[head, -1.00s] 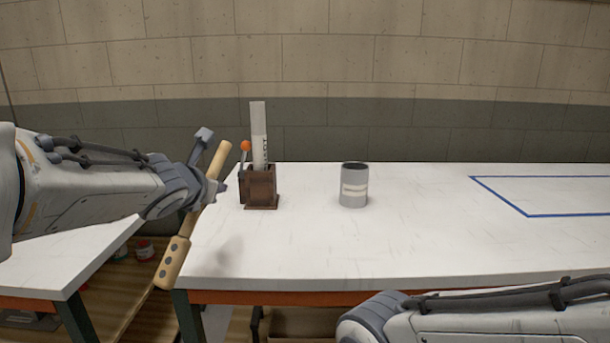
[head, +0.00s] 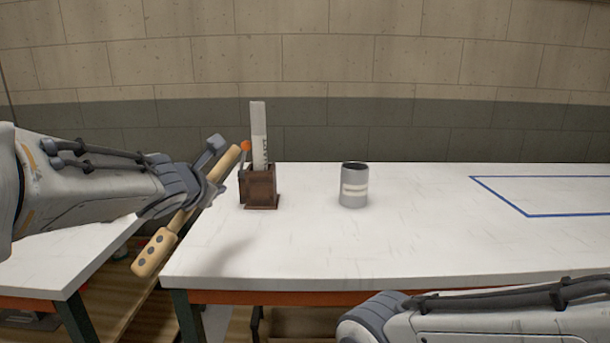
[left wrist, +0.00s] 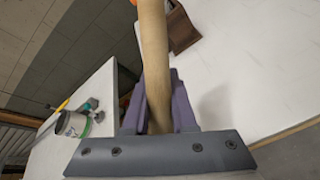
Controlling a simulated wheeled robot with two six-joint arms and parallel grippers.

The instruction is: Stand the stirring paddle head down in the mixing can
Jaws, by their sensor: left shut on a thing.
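The stirring paddle has a wooden handle and a pale head with dark holes (head: 157,252). My left gripper (head: 212,190) is shut on its handle. The paddle is held tilted in the air at the table's left end, head toward the lower left, handle end toward the upper right. In the left wrist view the handle (left wrist: 153,60) runs up between the fingers. The mixing can (head: 354,187) is a grey open-topped cylinder with a pale label, upright on the table, well to the right of the gripper. My right gripper is out of view; only its arm shows at the lower right.
A brown holder (head: 259,184) with a white strip and an orange-tipped tool stands just right of the paddle. A blue outline (head: 500,194) marks the white table (head: 290,250) at right. A side table holds a small container (left wrist: 72,124). The table around the can is clear.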

